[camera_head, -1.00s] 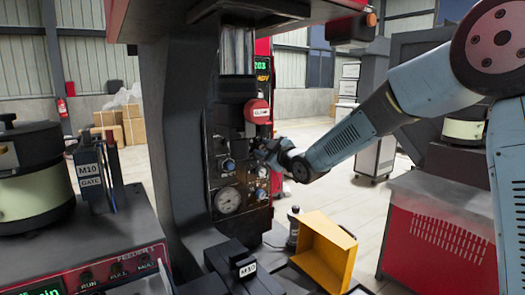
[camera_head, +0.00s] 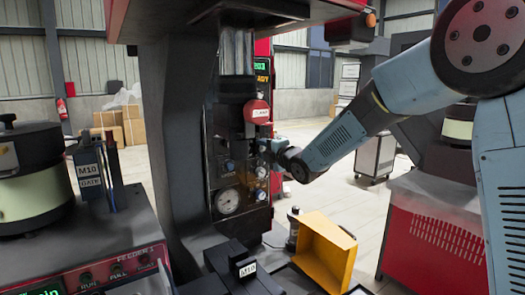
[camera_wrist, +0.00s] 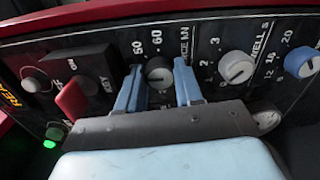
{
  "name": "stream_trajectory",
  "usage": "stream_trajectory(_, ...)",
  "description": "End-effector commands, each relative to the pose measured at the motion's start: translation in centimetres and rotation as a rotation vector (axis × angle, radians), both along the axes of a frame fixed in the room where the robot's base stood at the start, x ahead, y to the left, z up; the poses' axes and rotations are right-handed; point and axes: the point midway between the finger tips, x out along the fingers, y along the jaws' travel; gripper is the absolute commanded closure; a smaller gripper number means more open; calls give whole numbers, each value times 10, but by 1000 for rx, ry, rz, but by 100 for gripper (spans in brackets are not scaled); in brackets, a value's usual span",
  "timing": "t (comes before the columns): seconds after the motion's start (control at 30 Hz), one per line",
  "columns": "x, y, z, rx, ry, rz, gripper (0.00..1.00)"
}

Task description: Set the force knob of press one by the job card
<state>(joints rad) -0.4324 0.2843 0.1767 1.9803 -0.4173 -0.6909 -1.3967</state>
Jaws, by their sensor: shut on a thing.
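The force knob (camera_wrist: 159,73) of the press is a dark round knob with a pale pointer, by the marks 50 and 60 and a partly hidden "kN" label. My gripper (camera_wrist: 158,66) has its two blue-grey fingers shut on the knob, one on each side. In the head view my gripper (camera_head: 269,147) is at the right edge of the press's dark control panel (camera_head: 236,175), and the knob cannot be made out there. I cannot make out a job card.
Beside the force knob are a dwell knob (camera_wrist: 236,67), a blue-capped knob (camera_wrist: 301,62) and a red key switch (camera_wrist: 72,100). A red round part (camera_head: 257,111) sits above my gripper.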

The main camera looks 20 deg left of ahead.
Motion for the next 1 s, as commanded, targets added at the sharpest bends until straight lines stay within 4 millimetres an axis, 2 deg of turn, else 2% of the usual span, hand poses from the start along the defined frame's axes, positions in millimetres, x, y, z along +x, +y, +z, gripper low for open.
stream_trajectory(0.03, -1, 0, -6, -37, -23, 1, 95)
stream_trajectory(0.6, -2, 0, -8, -379, -418, 3, 95)
stream_trajectory(1.0, -1, 0, -9, -526, -590, 4, 95)
